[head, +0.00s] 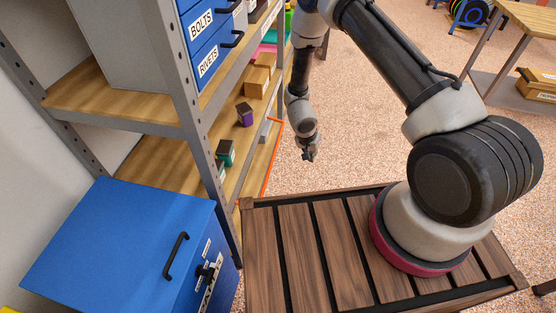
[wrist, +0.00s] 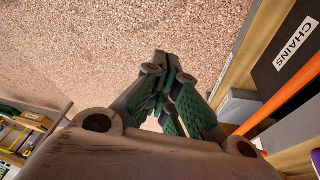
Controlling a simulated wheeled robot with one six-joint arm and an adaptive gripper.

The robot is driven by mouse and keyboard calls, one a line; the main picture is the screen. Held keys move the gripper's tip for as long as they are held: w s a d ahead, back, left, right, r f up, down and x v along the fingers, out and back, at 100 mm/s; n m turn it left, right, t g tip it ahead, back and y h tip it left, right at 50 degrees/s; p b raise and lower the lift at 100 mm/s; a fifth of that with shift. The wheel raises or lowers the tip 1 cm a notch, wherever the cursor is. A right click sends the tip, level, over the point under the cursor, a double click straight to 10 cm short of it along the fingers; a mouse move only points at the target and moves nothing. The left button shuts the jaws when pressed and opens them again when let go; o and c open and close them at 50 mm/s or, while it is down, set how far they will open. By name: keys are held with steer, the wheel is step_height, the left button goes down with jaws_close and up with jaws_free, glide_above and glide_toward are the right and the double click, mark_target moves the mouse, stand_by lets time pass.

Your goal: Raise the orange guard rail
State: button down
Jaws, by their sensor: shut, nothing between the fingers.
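The orange guard rail (head: 272,158) is a thin bar along the front of the shelving unit's lower shelf in the head view. In the wrist view the orange rail (wrist: 278,109) runs diagonally at the right, in front of a drawer labelled CHAINS (wrist: 297,47). My gripper (head: 309,156) hangs to the right of the rail in the head view, apart from it. In the wrist view my gripper's fingertips (wrist: 165,60) are together with nothing between them, and they point over the speckled floor, left of the rail.
A blue cabinet (head: 120,245) with a black handle stands at the front left. The shelving unit (head: 120,107) holds blue drawers (head: 205,45), a purple box (head: 245,115) and a green box (head: 225,153). Speckled floor (head: 355,120) is clear right of my gripper. A wooden table (head: 530,20) stands far right.

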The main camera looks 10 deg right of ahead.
steer(key=s+d+f+m+g+y, duration=0.1)
steer(key=s+d+f+m+y, duration=0.25)
steer(key=f, duration=0.45)
steer(key=s+d+f+m+y, duration=0.3)
steer(key=f+m, duration=0.1)
steer(key=f, duration=0.4)
steer(key=w+a+r+m+t+y, duration=0.1)
steer(key=w+a+r+m+y, duration=0.2)
steer(key=a, duration=0.6)
steer(key=w+a+r+m+t+y, duration=0.2)
steer(key=w+a+r+m+y, duration=0.2)
steer(key=a, duration=0.6)
steer(key=shift+w+r+t+y, duration=0.3)
steer(key=shift+w+r+y, duration=0.15)
steer(key=shift+r+y, duration=1)
